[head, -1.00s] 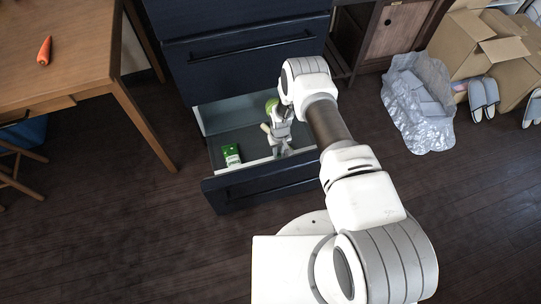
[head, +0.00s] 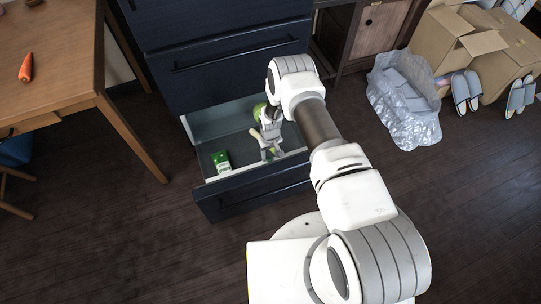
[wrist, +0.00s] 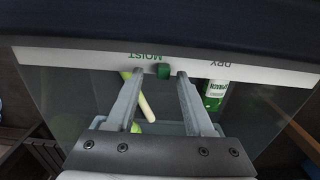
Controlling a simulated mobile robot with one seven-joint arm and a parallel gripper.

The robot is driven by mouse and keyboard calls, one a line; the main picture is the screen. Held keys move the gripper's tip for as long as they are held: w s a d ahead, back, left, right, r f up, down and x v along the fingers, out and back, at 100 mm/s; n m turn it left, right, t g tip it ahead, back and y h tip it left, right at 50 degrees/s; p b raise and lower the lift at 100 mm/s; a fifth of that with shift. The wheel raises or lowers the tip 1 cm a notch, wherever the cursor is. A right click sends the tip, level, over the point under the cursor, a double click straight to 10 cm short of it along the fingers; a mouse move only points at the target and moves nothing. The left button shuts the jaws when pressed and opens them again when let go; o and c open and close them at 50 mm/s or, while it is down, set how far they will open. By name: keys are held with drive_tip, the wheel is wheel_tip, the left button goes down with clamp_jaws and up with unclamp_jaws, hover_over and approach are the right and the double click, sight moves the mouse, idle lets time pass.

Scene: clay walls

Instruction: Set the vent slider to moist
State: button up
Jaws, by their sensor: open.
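The vent strip is a white band (wrist: 90,58) along the drawer's edge, lettered MOIST at the left and DRY at the right, upside down in the wrist view. My gripper (wrist: 160,75) is open, with one fingertip on each side of the knob and a gap showing on both sides. In the head view my gripper (head: 268,152) is at the open drawer (head: 250,190), near its front wall. The knob cannot be made out there.
The drawer holds a green-and-white spinach carton (wrist: 213,97), a pale long vegetable (wrist: 146,108) and a round green vegetable (head: 258,111). A closed drawer (head: 235,70) is above. A wooden table (head: 60,75) with a carrot (head: 26,67) stands at the left.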

wheel_tip(320, 180, up, 16)
drive_tip(key=p, duration=0.4)
drive_tip(key=shift+r, duration=0.1)
